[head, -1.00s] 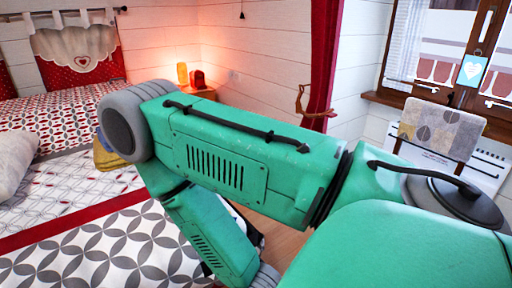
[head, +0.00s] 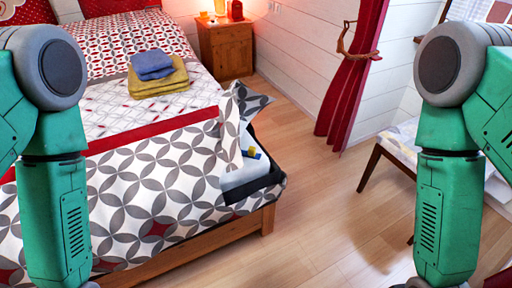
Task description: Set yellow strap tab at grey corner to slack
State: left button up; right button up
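A small yellow tab (head: 252,152) sits at the near right corner of the bed, where the patterned cover is folded back. A small blue piece lies beside it. Pale bedding (head: 238,177) with a dark edge shows under the fold. The tab is too small to tell whether it is tight or slack, and I cannot tell which part is the grey corner. My two green arms come down at the left and right edges of the view. Both grippers are below the frame, out of view.
The bed (head: 150,180) fills the left, with folded blue (head: 152,64) and yellow towels (head: 158,82) on it. A wooden nightstand (head: 226,48) stands behind. A chair (head: 385,155) stands at the right by the red curtain (head: 350,85). The wooden floor (head: 320,205) between is clear.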

aim_at(252, 149)
jog(key=i+l+z, duration=0.1)
jog(key=z, duration=0.25)
jog(key=i+z, duration=0.2)
jog(key=z, duration=0.15)
jog(key=i, duration=0.35)
jog(key=l+z, duration=0.05)
jog(key=l, duration=0.05)
